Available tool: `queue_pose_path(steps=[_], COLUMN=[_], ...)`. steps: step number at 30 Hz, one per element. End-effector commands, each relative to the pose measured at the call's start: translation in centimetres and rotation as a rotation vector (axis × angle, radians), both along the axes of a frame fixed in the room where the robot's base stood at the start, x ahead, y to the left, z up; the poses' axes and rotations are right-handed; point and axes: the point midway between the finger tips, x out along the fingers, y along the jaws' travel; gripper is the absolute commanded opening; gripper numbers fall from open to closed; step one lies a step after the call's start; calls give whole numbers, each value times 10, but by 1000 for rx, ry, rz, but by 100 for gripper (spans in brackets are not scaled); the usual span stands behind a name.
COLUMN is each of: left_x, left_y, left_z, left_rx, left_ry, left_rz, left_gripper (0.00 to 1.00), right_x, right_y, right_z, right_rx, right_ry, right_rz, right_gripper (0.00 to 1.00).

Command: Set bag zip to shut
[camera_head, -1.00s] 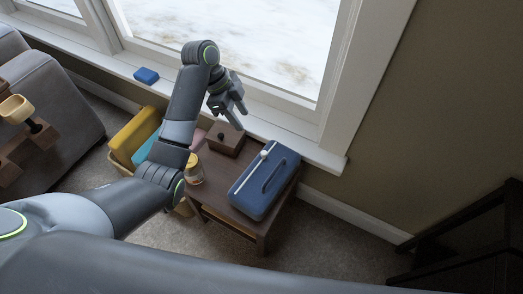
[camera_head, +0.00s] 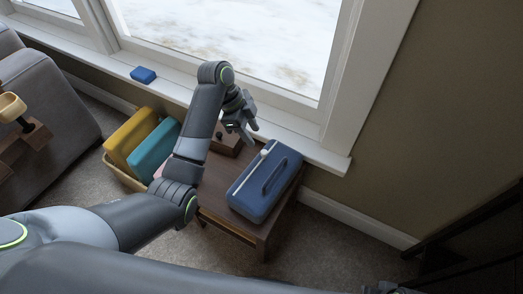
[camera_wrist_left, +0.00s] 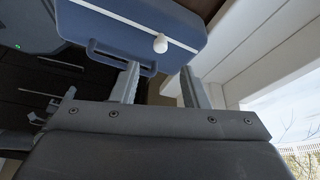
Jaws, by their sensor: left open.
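The blue bag (camera_head: 270,190) is a boxy case with a dark handle, lying on a small dark wooden table. A white zip pull (camera_head: 264,153) stands on its top near the window-side end, at a pale strip. In the left wrist view the bag (camera_wrist_left: 120,32) fills the upper middle, with the rounded white pull (camera_wrist_left: 160,44) at its near edge. My left gripper (camera_head: 243,132) is above the table's window side, just beyond the pull. Its open, empty fingers (camera_wrist_left: 160,74) point towards the bag, with the pull apart from them and ahead of the gap. My right gripper is not visible.
A brown box (camera_head: 228,140) with a dark knob sits behind my arm on the table (camera_head: 238,232). A basket (camera_head: 118,178) with yellow and teal items stands left. The window sill (camera_head: 185,92) and its frame are close behind the gripper. A grey sofa is at far left.

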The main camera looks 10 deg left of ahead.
Motion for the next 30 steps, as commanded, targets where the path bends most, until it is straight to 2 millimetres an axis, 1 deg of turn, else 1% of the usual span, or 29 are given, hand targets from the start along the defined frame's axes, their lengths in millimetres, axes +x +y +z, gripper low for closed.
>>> queue_pose_path(steps=[1, 6, 9, 12, 17, 24, 25, 30], left_x=[-1, -1, -1, -2, -1, -1, -1, -1], left_y=[-6, -18, -24, -28, -31, -31, -31, -31], left_z=[-14, -45, -59, -68, -75, -75, -75, -75], left_rx=[-2, -2, 0, -1, 1, 1, 1, 1], left_ry=[3, 2, 1, 1, -1, -1, -1, -1], left_rz=[-1, -2, 0, 0, -1, -1, -1, -1], left_gripper=[41, 41, 41, 41, 41, 41, 40, 17], right_x=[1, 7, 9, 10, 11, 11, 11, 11], right_y=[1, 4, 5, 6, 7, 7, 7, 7], right_z=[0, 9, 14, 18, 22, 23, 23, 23], right_rx=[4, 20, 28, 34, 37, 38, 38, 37], right_ry=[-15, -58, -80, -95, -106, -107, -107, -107], right_rz=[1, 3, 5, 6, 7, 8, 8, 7], right_gripper=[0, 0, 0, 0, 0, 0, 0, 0])
